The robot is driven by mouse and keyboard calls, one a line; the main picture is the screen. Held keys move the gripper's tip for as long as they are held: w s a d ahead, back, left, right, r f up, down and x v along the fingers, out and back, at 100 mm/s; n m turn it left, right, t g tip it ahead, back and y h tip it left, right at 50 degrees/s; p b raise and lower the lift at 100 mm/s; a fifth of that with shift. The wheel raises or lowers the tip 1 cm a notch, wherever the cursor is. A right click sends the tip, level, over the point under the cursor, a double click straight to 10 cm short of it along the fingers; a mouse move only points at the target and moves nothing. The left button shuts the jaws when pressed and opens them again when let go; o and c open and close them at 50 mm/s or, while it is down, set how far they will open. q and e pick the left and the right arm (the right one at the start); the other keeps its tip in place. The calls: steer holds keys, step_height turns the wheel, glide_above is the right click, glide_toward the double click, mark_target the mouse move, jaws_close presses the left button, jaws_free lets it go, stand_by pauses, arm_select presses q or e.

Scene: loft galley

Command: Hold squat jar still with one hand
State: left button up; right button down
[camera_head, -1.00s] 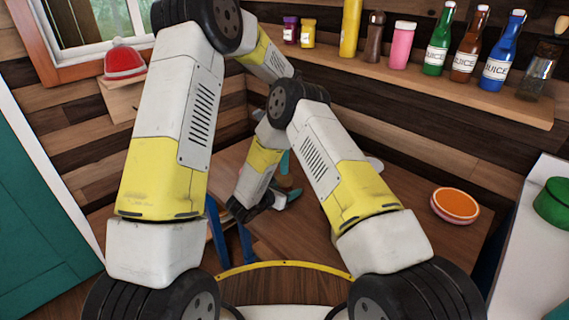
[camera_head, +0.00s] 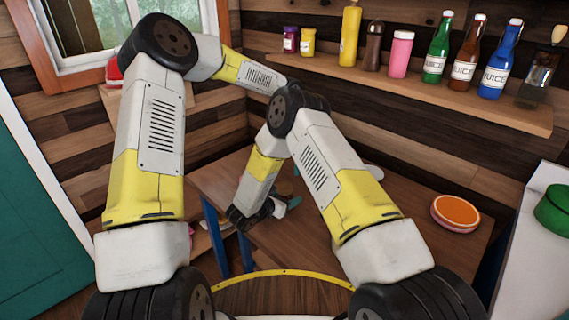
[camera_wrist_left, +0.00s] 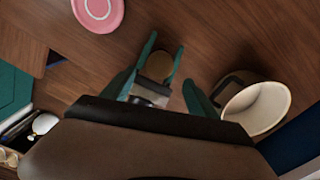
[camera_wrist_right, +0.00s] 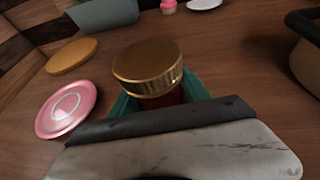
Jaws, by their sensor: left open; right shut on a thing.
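The squat jar has a ribbed gold lid (camera_wrist_right: 148,68) and a dark red body just below it. In the right wrist view it stands upright between the teal fingers of my right gripper (camera_wrist_right: 160,97), which is shut on it. In the left wrist view a round brownish lid (camera_wrist_left: 159,66) shows beyond my left gripper (camera_wrist_left: 160,95), whose teal fingers are open and apart. Narrower teal pieces flank that lid, apparently my right gripper's fingers. In the head view my right arm hides the jar and most of my left gripper; my right fingers (camera_head: 293,203) show low on the table.
A dark pot with a cream inside (camera_wrist_left: 258,106) stands close to my left gripper's right finger. A pink disc (camera_wrist_right: 67,108) and an orange disc (camera_wrist_right: 72,56) lie left of the jar. A wall shelf (camera_head: 440,95) carries bottles and jars. Bare wood lies between these things.

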mark_target(285, 186)
arm_select(q)
step_height(285, 186, down, 7)
steer(key=shift+f, duration=0.15)
stand_by(0.4)
